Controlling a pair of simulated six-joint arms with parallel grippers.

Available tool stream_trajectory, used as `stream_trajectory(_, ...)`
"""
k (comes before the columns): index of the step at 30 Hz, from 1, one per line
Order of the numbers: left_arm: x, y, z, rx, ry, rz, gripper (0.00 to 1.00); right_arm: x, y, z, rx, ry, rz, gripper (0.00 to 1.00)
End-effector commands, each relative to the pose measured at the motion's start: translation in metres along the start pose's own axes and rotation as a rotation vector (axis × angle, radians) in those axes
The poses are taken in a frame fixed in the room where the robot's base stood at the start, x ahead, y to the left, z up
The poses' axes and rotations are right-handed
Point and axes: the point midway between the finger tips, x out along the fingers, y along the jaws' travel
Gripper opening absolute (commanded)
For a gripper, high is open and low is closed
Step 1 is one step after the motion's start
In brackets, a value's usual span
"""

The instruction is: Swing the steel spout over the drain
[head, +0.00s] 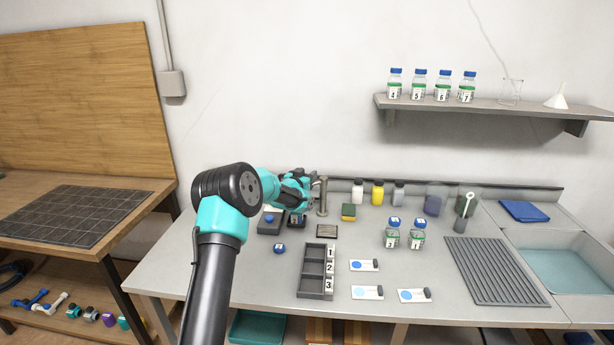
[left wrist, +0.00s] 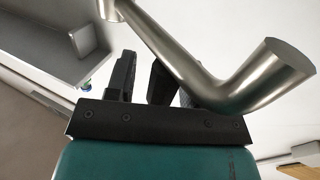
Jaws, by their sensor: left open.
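The steel spout (head: 323,196) stands at the back of the grey bench, its upright post showing just right of my left gripper. A small dark slatted square, which looks like the drain (head: 327,231), lies in front of the post. My left gripper (head: 311,179) is open at the height of the spout's top and hides part of it. In the left wrist view the bent steel pipe of the spout (left wrist: 255,82) crosses close by the open fingers (left wrist: 145,78). I cannot tell whether it touches them. My right gripper is not in view.
A numbered rack (head: 315,271), vials (head: 392,236) and cards (head: 364,265) lie nearer. A ridged board (head: 495,271) and a basin (head: 568,270) are at the right. A shelf (head: 480,104) hangs above.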

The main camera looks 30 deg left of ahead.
Motion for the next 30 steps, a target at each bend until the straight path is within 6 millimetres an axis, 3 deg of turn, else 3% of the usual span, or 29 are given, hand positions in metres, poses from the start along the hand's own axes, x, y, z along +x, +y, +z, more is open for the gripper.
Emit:
stream_trajectory(7,0.0004,0.0001,-0.0003,0.000,0.000,0.000,0.49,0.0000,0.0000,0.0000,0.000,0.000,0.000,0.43)
stream_trajectory(22,0.0002,0.0001,-0.0003,0.000,0.000,0.000,0.02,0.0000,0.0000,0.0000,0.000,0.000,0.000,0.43)
stream_trajectory(30,0.0001,0.0000,-0.0003,0.000,0.000,0.000,0.00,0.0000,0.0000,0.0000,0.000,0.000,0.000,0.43)
